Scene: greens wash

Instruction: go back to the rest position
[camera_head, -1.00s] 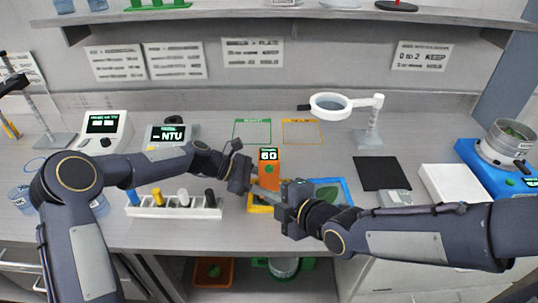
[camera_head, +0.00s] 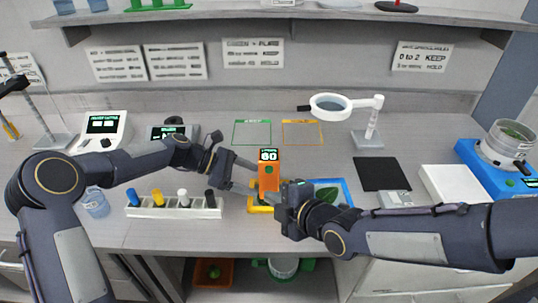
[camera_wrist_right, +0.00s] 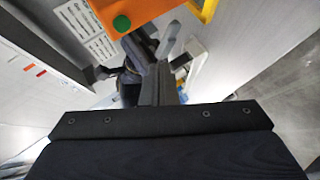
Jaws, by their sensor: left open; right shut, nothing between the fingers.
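My left gripper (camera_head: 254,175) is open and empty in the head view, just left of the orange timer (camera_head: 269,175) that reads 60. My right gripper (camera_head: 264,196) is shut with nothing in it, low in front of the timer and pointing left. The fingertips of the two grippers are close together; I cannot tell whether they touch. In the right wrist view my shut right fingers (camera_wrist_right: 157,85) point away from the camera. The orange timer with its green button (camera_wrist_right: 122,23) shows at the top there.
A white rack (camera_head: 172,211) with colored-capped items stands left of the grippers. A blue-edged tray (camera_head: 347,190) with a green leaf lies behind my right gripper. A magnifier (camera_head: 330,104), black mat (camera_head: 381,173) and white box (camera_head: 451,184) stand to the right.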

